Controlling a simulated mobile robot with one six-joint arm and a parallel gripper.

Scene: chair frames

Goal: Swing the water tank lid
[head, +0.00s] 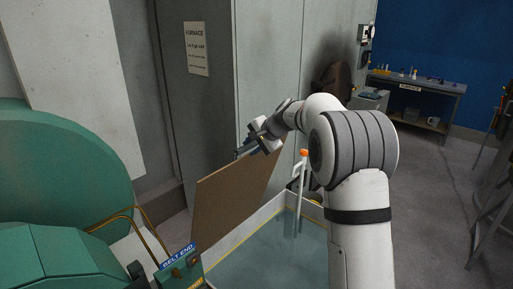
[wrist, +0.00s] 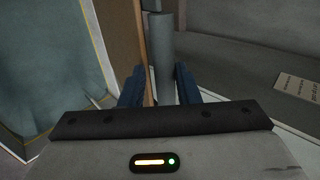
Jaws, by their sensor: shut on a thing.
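The water tank lid (head: 232,198) is a brown panel standing raised at a steep tilt along the far-left side of the tank. The tank (head: 268,262) is open below it, with blue-grey water and a pale rim. My gripper (head: 246,151) is at the lid's upper edge. In the wrist view, the blue fingers of my gripper (wrist: 160,84) are on both sides of a grey round bar, the lid handle (wrist: 161,50), shut on it. The lid's brown face (wrist: 128,38) runs just left of the bar.
Green machinery (head: 60,200) with a "BELT END" sign (head: 178,256) stands at the left. A grey furnace cabinet (head: 200,90) is behind the lid. A white pipe with an orange top (head: 303,154) rises at the tank's far corner.

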